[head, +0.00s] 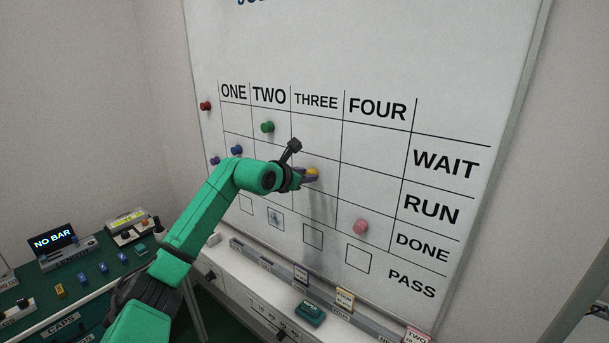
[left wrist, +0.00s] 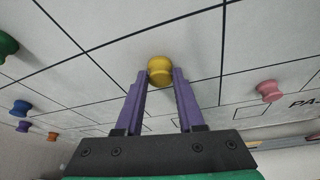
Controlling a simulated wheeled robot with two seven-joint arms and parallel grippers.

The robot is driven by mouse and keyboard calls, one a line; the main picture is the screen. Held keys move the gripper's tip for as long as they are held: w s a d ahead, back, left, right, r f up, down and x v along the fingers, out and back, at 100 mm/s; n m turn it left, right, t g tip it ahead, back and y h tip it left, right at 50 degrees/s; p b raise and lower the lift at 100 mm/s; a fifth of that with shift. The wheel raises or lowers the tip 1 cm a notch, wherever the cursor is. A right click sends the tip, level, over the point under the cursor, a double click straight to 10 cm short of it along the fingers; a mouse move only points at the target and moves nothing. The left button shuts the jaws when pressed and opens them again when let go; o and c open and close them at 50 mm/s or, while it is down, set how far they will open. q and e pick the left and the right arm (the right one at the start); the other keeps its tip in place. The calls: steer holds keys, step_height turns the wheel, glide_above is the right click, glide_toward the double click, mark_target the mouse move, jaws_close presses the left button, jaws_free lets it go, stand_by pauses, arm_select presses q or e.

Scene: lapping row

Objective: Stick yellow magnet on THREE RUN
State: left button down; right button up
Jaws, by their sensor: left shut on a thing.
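The yellow magnet (head: 312,171) is between the purple fingertips of my left gripper (head: 306,176), in front of the THREE column at the RUN row of the whiteboard (head: 380,60). In the left wrist view the yellow magnet (left wrist: 160,69) is pinched at the tips of the left gripper (left wrist: 160,78), close to the board face. I cannot tell whether it touches the board. The THREE RUN cell (head: 328,172) shows no other magnet. My right gripper is not in view.
A green magnet (head: 267,127) is at TWO WAIT, a blue magnet (head: 236,149) at ONE RUN, and a pink magnet (head: 361,227) at FOUR DONE. A red magnet (head: 206,105) is at the left margin. A ledge (head: 270,257) runs below; a green bench (head: 105,268) stands left.

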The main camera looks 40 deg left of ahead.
arm_select(q)
steer(key=shift+r, duration=0.1)
steer(key=c, duration=0.8)
jaws_free()
steer(key=o, duration=0.4)
steer(key=shift+w, duration=0.1)
steer(key=shift+c, duration=0.2)
steer(key=shift+w, duration=0.15)
